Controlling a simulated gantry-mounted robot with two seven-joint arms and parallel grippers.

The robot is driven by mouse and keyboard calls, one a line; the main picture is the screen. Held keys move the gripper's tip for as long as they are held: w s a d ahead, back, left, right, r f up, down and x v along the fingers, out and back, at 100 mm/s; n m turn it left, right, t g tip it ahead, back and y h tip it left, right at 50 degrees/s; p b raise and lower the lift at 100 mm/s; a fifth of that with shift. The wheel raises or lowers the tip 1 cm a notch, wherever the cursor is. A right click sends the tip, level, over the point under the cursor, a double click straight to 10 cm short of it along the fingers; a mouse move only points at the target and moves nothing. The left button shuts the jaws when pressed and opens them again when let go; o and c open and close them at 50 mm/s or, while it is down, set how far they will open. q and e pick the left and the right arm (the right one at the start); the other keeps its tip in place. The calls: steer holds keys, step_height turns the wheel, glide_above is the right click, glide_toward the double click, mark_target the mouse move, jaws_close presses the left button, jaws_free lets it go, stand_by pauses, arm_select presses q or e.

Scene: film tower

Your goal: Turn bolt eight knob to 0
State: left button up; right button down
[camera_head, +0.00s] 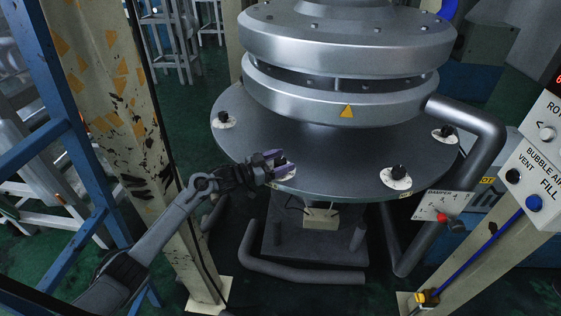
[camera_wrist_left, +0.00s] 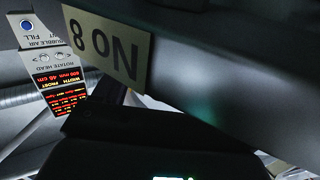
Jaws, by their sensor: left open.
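A round metal plate (camera_head: 330,165) carries several black knobs on white dials near its edge. My left gripper (camera_head: 275,164) is open at the knob on the plate's front left edge. The white dial (camera_head: 286,176) of that knob shows partly beside the fingers; the knob is mostly hidden by them. I cannot tell whether the fingers touch it, nor read its setting. In the left wrist view a "No 8" label (camera_wrist_left: 108,44) appears upside down on the plate's edge close to the camera. No knob shows there. My right gripper is not in view.
Other knobs sit at the left (camera_head: 223,118), front right (camera_head: 398,173) and far right (camera_head: 445,132). A thick grey pipe (camera_head: 478,150) bends down at the right. A control panel (camera_head: 540,165) stands at the right, a painted column (camera_head: 115,100) at the left.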

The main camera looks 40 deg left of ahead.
mark_target(275, 163)
arm_select(q)
steer(key=p+v, duration=0.1)
steer(key=v, duration=0.6)
steer(key=shift+s+p, duration=0.25)
steer(key=shift+p, duration=0.15)
stand_by(0.3)
